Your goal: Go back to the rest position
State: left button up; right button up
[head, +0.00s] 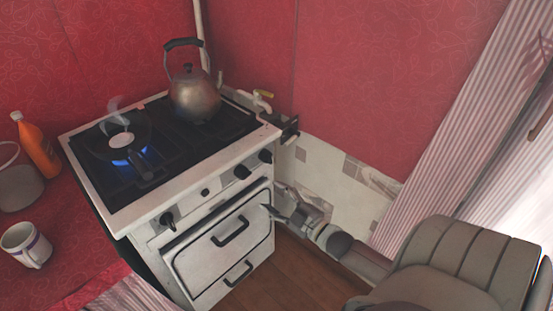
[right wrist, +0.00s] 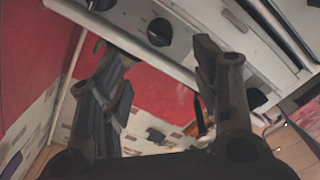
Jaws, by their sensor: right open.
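My right gripper (head: 274,199) is in front of the stove's right front side, near the oven door and below the control knobs. In the right wrist view its two fingers (right wrist: 157,62) stand wide apart with nothing between them. The white stove (head: 205,228) has a lit left burner with a blue flame (head: 124,161). A metal kettle (head: 194,97) with a black handle stands at the back right of the stovetop. The right wrist view shows a dark control knob (right wrist: 160,32) beyond the fingers. I cannot tell whether the gripper touches the stove. My left gripper is out of view.
A white mug (head: 26,244), an orange bottle (head: 37,146) and a large pot (head: 17,176) stand on the red counter at left. A grey padded seat (head: 460,262) is at lower right. Brown floor (head: 275,281) shows in front of the oven.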

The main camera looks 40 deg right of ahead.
jog(key=shift+f, duration=0.1)
dwell(0.3)
jog(key=s+a+f+m+g+h, duration=0.15)
jog(key=s+f+g, duration=0.35)
jog(key=f, duration=0.8)
jog(key=s+a+f+m+g+h, duration=0.1)
jog(key=s+f+m+g, duration=0.15)
jog(key=s+f, duration=0.8)
jog(key=s+a+f+m+g, duration=0.1)
jog(key=s+a+f+g, duration=0.3)
jog(key=s+f, duration=0.6)
jog(key=s+a+f+m+g, duration=0.2)
jog(key=s+a+f+g, duration=0.3)
jog(key=s, duration=0.8)
jog(key=a+f+y, duration=0.1)
jog(key=a+f, duration=0.2)
jog(key=f, duration=0.2)
jog(key=shift+f+p, duration=0.35)
jog(key=shift+p, duration=0.05)
